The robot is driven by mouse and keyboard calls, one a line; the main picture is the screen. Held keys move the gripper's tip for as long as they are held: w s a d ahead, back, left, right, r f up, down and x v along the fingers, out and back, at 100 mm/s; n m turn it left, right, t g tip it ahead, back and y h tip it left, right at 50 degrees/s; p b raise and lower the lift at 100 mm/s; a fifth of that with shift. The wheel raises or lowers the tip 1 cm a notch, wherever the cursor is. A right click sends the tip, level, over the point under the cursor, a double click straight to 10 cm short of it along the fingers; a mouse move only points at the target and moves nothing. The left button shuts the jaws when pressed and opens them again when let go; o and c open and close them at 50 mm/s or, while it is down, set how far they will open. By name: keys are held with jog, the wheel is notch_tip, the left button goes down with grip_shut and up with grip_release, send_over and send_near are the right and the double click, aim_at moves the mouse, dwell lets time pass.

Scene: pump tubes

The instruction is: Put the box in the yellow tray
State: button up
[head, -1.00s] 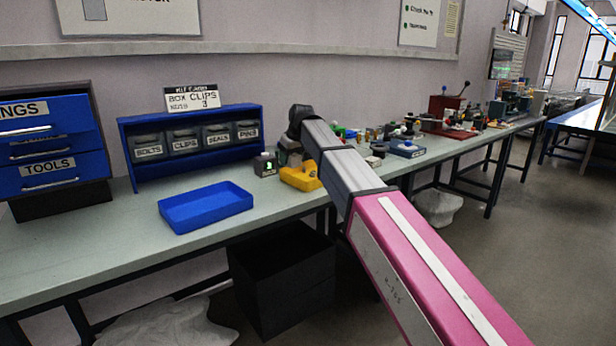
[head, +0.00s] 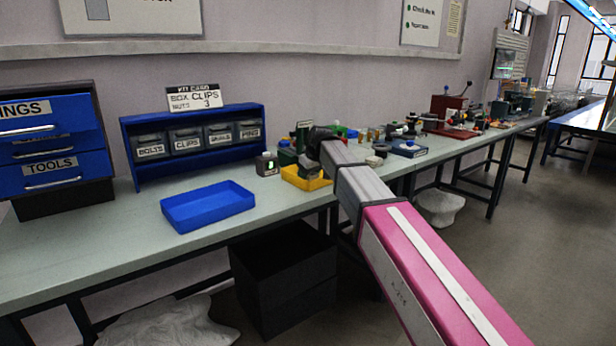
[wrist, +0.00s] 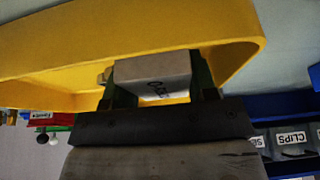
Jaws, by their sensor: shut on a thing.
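The yellow tray (head: 297,182) sits on the bench, to the right of the blue tray, partly hidden by my arm. It fills the upper part of the wrist view (wrist: 130,28). My gripper (wrist: 155,85) is shut on a small pale grey box (wrist: 150,70) with dark lettering on its face. In the wrist view the box is framed by the yellow tray. I cannot tell whether it touches the tray floor. In the head view my fingers and the box are not clearly visible behind my wrist.
An empty blue tray (head: 207,212) lies to the left. A small device with a green display (head: 266,165) stands beside the yellow tray. A blue bin rack (head: 130,157) is behind. Several small parts crowd the bench to the right.

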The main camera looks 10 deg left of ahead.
jog(key=shift+f, duration=0.1)
jog(key=o, duration=1)
jog(key=v, duration=1.2)
jog(key=shift+a, duration=0.1)
